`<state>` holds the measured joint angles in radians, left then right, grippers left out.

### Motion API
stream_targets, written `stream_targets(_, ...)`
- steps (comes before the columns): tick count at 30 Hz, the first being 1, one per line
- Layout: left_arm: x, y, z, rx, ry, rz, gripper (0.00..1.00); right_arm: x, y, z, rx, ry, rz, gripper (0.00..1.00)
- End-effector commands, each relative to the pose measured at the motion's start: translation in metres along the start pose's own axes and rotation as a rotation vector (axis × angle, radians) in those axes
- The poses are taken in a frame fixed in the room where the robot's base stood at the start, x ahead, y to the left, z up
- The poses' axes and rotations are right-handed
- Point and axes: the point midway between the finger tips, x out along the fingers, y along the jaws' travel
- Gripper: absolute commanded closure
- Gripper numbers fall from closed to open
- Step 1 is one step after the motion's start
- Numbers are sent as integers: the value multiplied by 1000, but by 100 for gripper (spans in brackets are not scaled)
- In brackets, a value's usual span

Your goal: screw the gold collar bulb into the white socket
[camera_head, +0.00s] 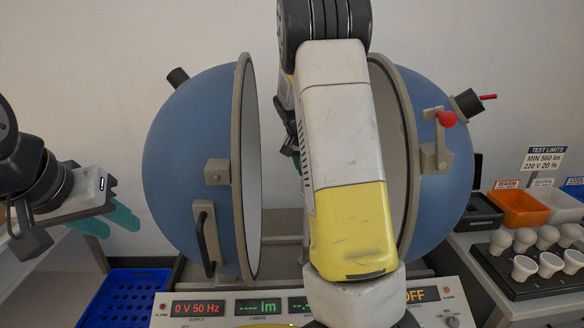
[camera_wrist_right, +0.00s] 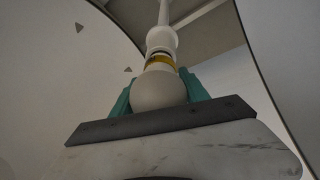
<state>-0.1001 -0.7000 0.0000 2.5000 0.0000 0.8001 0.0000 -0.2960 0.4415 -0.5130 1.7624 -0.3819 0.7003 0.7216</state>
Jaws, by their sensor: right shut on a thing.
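The gold collar bulb has a pale round globe (camera_wrist_right: 158,92) and a gold collar (camera_wrist_right: 160,62), seen in the right wrist view. My right gripper (camera_wrist_right: 160,84) is shut on the globe, with a teal finger on either side. The white socket (camera_wrist_right: 161,38) is on a white stem directly in line with the collar; the collar's end is at its mouth. I cannot tell how far the threads are engaged.
The blue sphere's left half (camera_head: 190,165) and right half (camera_head: 440,165) stand open around my right arm. The control panel (camera_head: 330,308) is in front, reading 0 V and OFF. A black tray (camera_head: 535,288) of bulbs is at right, a blue crate (camera_head: 125,295) at lower left.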

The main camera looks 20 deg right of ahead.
Motion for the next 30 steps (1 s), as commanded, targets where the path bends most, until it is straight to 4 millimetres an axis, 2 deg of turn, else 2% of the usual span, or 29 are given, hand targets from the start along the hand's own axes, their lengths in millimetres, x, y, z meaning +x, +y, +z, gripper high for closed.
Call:
stream_targets(2, 0, 0, 0, 0, 0, 0, 64, -1, -6, 6, 104, -23, 45, 88)
stream_targets(18, 0, 0, 0, 0, 0, 0, 64, -1, 18, 18, 1174, -177, 490, 88)
stream_targets(22, 0, 0, 0, 0, 0, 0, 64, -1, 22, 20, 1284, -194, 536, 88)
stream_targets(28, 0, 0, 0, 0, 0, 0, 64, -2, 25, 20, 1293, -193, 544, 88)
stream_targets(29, 0, 0, 0, 0, 0, 0, 64, -2, 25, 20, 1293, -193, 544, 45)
stream_targets(30, 0, 0, 0, 0, 0, 0, 64, -2, 25, 20, 1293, -193, 544, 37)
